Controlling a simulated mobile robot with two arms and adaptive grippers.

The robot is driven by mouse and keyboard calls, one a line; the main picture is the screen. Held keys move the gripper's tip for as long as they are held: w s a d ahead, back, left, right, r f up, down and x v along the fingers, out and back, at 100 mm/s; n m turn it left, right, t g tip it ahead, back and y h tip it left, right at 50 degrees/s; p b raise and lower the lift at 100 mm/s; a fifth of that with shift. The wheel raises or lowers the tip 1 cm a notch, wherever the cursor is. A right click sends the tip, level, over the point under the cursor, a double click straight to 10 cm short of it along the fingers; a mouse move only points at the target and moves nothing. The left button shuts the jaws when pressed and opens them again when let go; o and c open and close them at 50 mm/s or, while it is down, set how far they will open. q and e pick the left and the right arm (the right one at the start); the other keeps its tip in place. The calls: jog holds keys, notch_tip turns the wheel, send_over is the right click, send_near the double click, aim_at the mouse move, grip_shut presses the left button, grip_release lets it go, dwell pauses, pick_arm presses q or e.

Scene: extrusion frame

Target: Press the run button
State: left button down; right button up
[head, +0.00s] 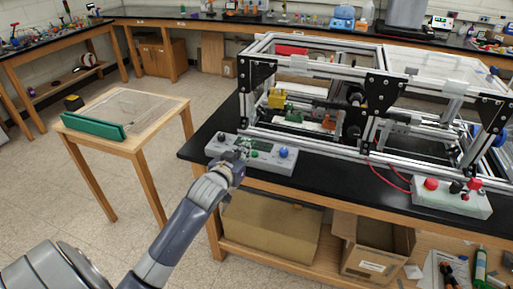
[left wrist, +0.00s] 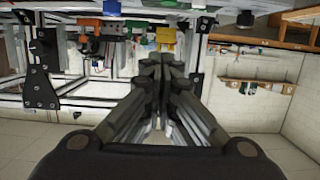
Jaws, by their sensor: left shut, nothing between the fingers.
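A grey control box (head: 224,150) lies on the front left of the black bench, with a small display, a green button (head: 254,154) and a blue knob (head: 283,152). Which control is the run button cannot be read from labels. My left gripper (head: 242,152) is shut and empty, its tips over the box just left of the green button. Whether they touch the box cannot be told. My right gripper is not in view.
An aluminium extrusion frame (head: 300,64) with a yellow block (head: 276,98) stands right behind the box. A second box (head: 452,198) with a red button sits at the right bench edge. A small wooden table (head: 150,108) stands at left, with open floor between.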

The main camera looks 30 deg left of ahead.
pick_arm(q)
jog(key=p, duration=0.3)
send_over(255, 160)
notch_tip(255, 160, down, 5)
jog(key=shift+w+f, duration=0.1)
jog(key=shift+f, duration=0.7)
jog(key=shift+f, duration=0.1)
